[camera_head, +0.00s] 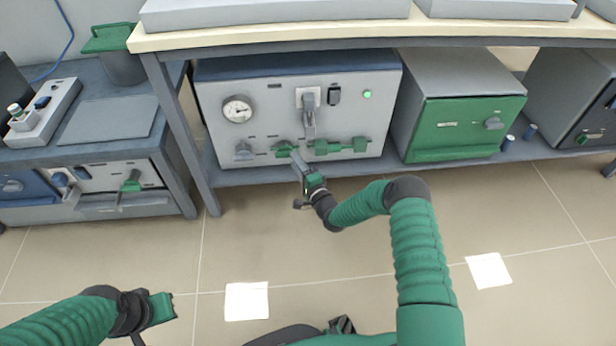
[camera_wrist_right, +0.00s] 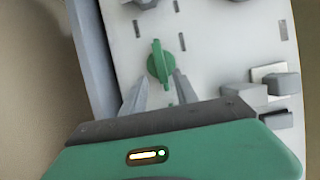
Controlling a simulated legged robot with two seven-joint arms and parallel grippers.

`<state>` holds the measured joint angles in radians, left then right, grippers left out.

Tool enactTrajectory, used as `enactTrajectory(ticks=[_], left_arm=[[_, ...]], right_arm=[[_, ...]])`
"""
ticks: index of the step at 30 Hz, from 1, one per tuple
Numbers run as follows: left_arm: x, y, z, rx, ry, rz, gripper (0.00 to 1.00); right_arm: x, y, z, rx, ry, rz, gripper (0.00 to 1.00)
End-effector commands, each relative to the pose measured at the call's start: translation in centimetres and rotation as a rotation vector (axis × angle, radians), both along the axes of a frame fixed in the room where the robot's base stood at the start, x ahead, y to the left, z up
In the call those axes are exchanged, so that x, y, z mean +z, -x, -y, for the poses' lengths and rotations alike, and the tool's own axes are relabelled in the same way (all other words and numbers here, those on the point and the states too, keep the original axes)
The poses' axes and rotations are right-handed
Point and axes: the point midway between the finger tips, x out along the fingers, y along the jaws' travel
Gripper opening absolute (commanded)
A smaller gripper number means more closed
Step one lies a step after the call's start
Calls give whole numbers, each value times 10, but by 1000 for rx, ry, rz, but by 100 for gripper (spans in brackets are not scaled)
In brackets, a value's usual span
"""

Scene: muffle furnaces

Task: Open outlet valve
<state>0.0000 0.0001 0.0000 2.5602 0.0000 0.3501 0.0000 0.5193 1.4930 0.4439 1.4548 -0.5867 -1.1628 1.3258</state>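The furnace unit with a white front panel (camera_head: 270,110) stands on the shelf under the bench. Along its lower edge are green valve handles, one at the left (camera_head: 284,149), one in the middle (camera_head: 320,147) and one at the right (camera_head: 360,145). I cannot read which is the outlet valve. My right gripper (camera_head: 297,160) is just below the left green handle. In the wrist view my right gripper (camera_wrist_right: 162,77) is open, with a green handle (camera_wrist_right: 158,62) just beyond and between its fingertips. Contact is not clear. My left gripper (camera_head: 156,309) is low at the left; its fingers are unclear.
The panel also has a gauge (camera_head: 238,109), a grey knob (camera_head: 243,151) and a grey lever (camera_head: 309,110). A green-fronted box (camera_head: 462,125) stands to the right. The bench leg (camera_head: 180,125) is close at the left. The floor in front is clear.

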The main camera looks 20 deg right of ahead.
Motion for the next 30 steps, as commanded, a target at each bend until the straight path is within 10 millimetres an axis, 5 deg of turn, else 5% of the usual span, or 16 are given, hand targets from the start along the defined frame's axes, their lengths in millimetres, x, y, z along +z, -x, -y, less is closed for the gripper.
enactTrajectory(ticks=[6,15,30], left_arm=[[45,0,0,0,0,1,0],[75,0,0,0,0,0,0],[77,0,0,0,0,0,0]], right_arm=[[8,61,8,-2,-3,-7,35],[2,136,16,-3,-3,-6,35],[-2,150,18,-1,-1,-3,35]])
